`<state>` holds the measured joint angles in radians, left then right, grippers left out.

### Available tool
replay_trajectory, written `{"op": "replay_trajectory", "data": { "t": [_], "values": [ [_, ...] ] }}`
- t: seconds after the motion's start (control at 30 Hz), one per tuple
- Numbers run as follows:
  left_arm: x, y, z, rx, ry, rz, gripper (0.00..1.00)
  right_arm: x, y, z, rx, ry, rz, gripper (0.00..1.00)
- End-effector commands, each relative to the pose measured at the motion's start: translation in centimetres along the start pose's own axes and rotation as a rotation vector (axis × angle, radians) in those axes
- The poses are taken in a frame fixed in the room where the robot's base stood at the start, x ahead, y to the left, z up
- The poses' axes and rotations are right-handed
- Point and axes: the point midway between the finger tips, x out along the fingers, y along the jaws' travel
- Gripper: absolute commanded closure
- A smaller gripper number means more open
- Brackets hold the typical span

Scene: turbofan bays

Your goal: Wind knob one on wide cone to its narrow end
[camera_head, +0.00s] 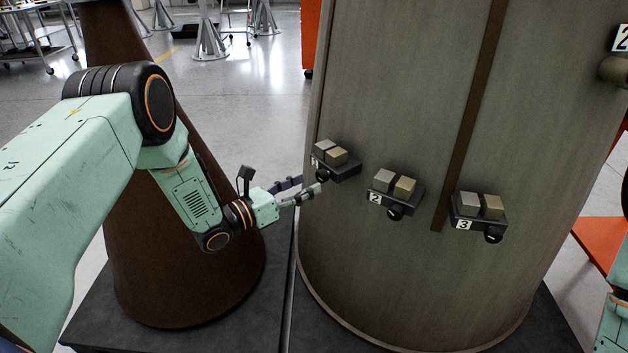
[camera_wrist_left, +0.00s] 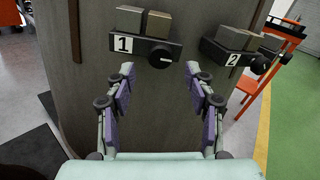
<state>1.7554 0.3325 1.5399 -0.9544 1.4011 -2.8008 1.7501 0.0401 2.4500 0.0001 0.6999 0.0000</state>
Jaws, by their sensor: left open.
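The wide cone (camera_head: 400,90) is a large grey-brown body with a dark vertical strip. Control box 1 (camera_head: 340,168) is mounted on its side, with two small blocks on top. Knob one (camera_head: 323,175) is a round black knob on that box, partly behind a fingertip in the head view. In the left wrist view, knob one (camera_wrist_left: 160,57) shows a short, roughly level white mark right of its middle. My left gripper (camera_head: 309,186) is open, its purple-padded fingers apart. Its fingertips (camera_wrist_left: 160,70) are just short of the knob, one to each side. My right gripper is out of view.
Box 2 (camera_head: 395,190) and box 3 (camera_head: 479,210) sit to the right on the same cone, each with a knob. A narrower brown cone (camera_head: 150,250) stands behind my left arm. An orange stand (camera_head: 598,243) is at the right.

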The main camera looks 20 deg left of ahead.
Motion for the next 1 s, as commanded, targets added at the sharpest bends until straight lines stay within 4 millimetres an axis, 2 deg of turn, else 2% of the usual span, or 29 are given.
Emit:
{"op": "replay_trajectory", "data": {
  "t": [0.03, 0.2, 0.4, 0.6, 1.0],
  "values": [
    [-1.2, 0.2, 0.1, -0.003, -0.001, 0.006, 0.46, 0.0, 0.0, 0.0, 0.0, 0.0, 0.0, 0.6],
    [-4.6, 0.1, 0.1, -0.003, -0.003, 0.005, 0.46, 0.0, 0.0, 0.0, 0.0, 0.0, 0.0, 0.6],
    [-6.9, 0.0, 0.1, -0.001, -0.001, 0.001, 0.46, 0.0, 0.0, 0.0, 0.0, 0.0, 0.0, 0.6],
    [-7.7, -0.1, 0.0, 0.001, -0.001, -0.001, 0.46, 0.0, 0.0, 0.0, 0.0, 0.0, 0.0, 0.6],
    [-7.6, -0.1, 0.0, 0.001, -0.001, -0.001, 0.46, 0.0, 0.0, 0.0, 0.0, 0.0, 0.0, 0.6]
  ]
}}
